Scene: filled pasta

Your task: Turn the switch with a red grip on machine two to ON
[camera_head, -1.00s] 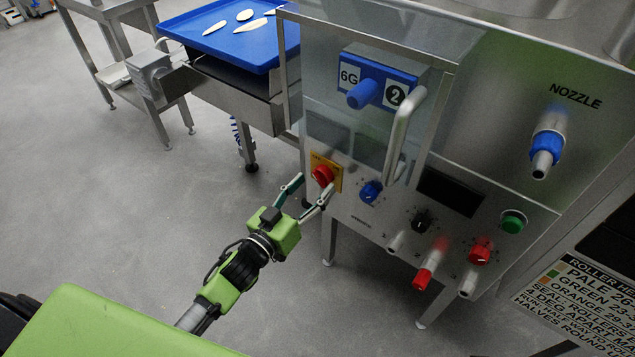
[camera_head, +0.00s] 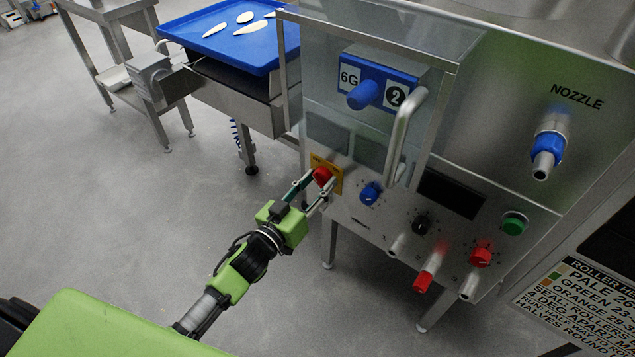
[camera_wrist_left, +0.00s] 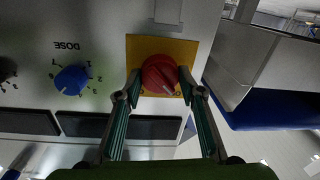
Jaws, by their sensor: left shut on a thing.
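The switch with a red grip (camera_head: 322,176) sits on a yellow plate (camera_head: 337,186) at the lower left of the machine's front panel. The machine (camera_head: 490,95) carries a "2" label. My left gripper (camera_head: 318,190) has its fingers on either side of the red grip, shut on it. In the left wrist view the red grip (camera_wrist_left: 159,74) is between the two fingertips, with a pale mark pointing to its lower right. The yellow plate's lettering is too small to read. My right gripper is not in view.
A blue dial (camera_head: 369,193), a black dial (camera_head: 421,223), a red dial (camera_head: 480,255) and a green button (camera_head: 514,224) are on the same panel. A vertical door handle (camera_head: 403,135) sticks out above them. A blue tray (camera_head: 185,29) with pale pieces stands behind left. Floor at left is clear.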

